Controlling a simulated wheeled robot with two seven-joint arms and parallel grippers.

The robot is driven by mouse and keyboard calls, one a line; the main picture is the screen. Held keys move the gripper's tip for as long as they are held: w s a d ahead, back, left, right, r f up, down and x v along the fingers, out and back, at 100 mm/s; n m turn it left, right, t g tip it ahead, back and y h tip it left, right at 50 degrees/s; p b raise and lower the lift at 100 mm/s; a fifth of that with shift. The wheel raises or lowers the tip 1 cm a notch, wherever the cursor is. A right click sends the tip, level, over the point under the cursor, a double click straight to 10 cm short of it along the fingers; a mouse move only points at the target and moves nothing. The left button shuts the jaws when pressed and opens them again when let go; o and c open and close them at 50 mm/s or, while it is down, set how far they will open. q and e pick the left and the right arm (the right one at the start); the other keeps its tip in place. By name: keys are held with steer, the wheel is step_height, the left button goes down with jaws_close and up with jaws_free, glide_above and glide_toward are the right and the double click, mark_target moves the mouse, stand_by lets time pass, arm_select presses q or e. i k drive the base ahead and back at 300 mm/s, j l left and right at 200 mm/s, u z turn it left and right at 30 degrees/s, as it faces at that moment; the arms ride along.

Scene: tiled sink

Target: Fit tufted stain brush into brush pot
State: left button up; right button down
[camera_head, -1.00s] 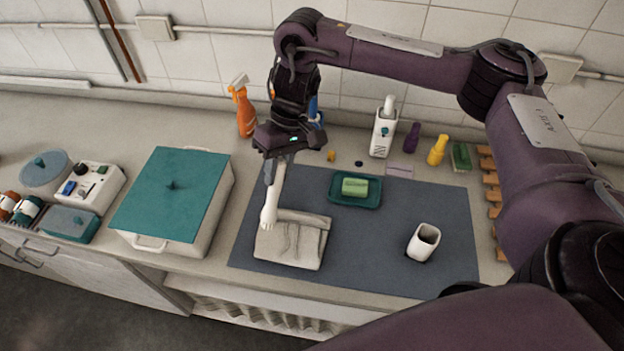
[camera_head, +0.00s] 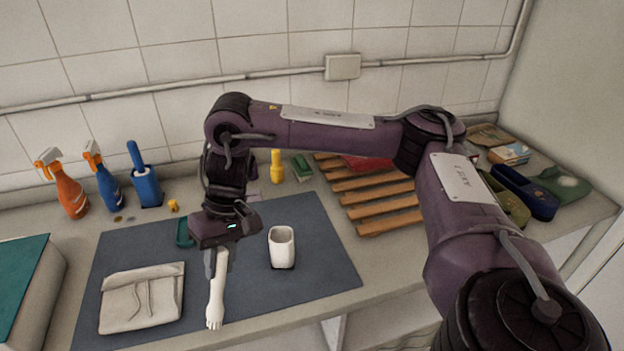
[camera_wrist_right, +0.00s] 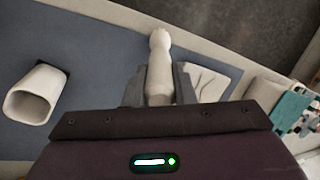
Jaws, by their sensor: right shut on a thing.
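The tufted stain brush (camera_head: 216,298) is white and hangs head down from my right gripper (camera_head: 217,264). The gripper is shut on its upper end. In the right wrist view the brush (camera_wrist_right: 159,62) points away between the two fingers (camera_wrist_right: 158,90). The brush pot (camera_head: 283,248) is a white, open-topped cup standing upright on the dark mat, to the right of the brush and apart from it. In the right wrist view the pot (camera_wrist_right: 34,95) is at the left and its opening looks empty. My left gripper is not in view.
A folded cloth (camera_head: 141,299) lies on the mat (camera_head: 325,285) to the left. A teal dish (camera_head: 184,234) sits partly hidden behind my arm. Spray bottles (camera_head: 70,192) stand at the back left, and a wooden rack (camera_head: 372,205) lies right of the mat.

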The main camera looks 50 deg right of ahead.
mark_target(283, 257)
steer(key=i+z, duration=0.1)
steer(key=z, duration=0.3)
steer(key=i+z, duration=0.15)
steer(key=z, duration=0.2)
steer(key=i+z, duration=0.1)
steer(key=z, duration=0.3)
steer(key=i+j+z, duration=0.1)
steer(key=z, duration=0.25)
steer(key=i+j, duration=0.15)
steer(key=i+z, duration=0.05)
